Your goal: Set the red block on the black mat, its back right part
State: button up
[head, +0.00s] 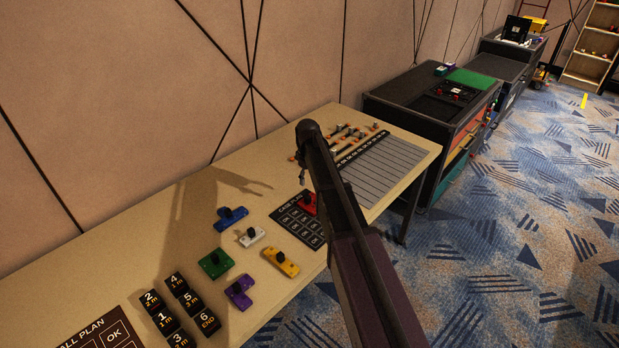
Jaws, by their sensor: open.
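The red block (307,203) with a black knob appears to rest on the black mat (296,229), a printed mat with several "OK" squares. It is at the mat's upper right part in the head view, and my arm hides part of it and of the mat. My gripper (301,178) is open, seen small and mostly edge-on. It shows just above and left of the red block in the picture, with no visible hold on it. The exact gap between them cannot be told.
Blue (231,217), white (251,236), green (216,263), purple (239,291) and yellow (281,262) knobbed blocks lie left of the mat. Black numbered tiles (180,308) are at front left. A grey lined board (388,168) and small parts lie to the right. The wall borders the table's back.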

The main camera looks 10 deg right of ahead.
jog(key=shift+r+p, duration=1.2)
jog(key=shift+r, duration=0.35)
jog(key=s+m, duration=0.7)
jog(key=s, duration=2.2)
jog(key=shift+s+d, duration=0.15)
jog(key=shift+d, duration=0.15)
